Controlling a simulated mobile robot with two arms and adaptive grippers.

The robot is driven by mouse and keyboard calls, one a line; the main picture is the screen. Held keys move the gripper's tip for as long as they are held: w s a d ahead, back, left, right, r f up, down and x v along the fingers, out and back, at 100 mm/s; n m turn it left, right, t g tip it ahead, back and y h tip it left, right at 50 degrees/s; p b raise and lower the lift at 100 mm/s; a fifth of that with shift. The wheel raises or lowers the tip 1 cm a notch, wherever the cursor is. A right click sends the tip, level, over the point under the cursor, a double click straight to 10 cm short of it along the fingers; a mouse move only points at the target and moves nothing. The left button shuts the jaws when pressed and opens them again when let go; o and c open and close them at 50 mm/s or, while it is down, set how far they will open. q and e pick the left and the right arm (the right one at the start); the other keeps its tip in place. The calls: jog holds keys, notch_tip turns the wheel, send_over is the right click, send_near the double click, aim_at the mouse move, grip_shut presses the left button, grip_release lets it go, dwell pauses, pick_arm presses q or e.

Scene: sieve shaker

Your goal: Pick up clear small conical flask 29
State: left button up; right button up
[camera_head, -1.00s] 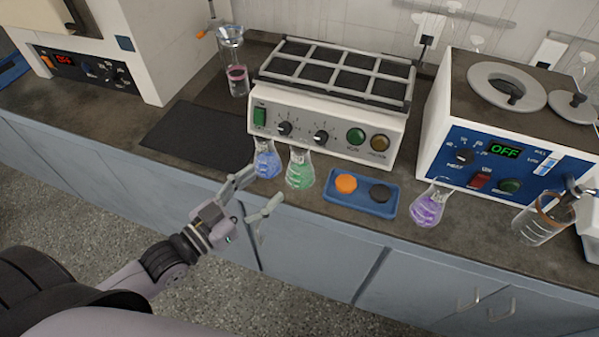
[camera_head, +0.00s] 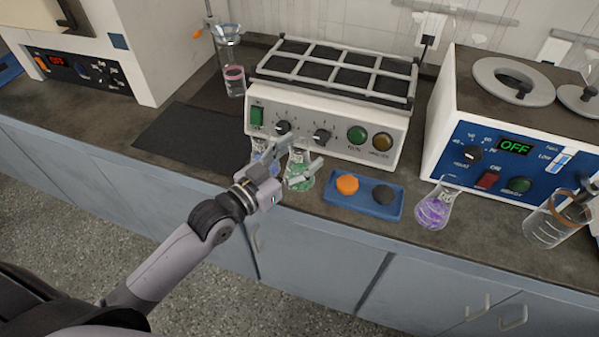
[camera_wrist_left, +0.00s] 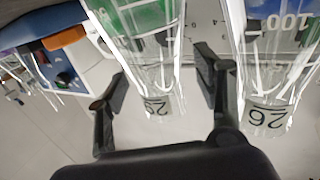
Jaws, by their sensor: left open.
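The clear conical flask with green contents (camera_head: 300,180) stands upright at the front of the bench; it also shows in the left wrist view (camera_wrist_left: 147,45). My right gripper is out of view.
A blue tray (camera_head: 362,208) with orange and black round pieces lies to the right. A purple flask (camera_head: 434,208) and a beaker (camera_head: 545,225) stand further right. The shaker unit (camera_head: 340,125) is close behind. A dark mat (camera_head: 185,138) lies left.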

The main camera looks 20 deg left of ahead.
pick_arm(q)
grip_shut()
dwell(0.9)
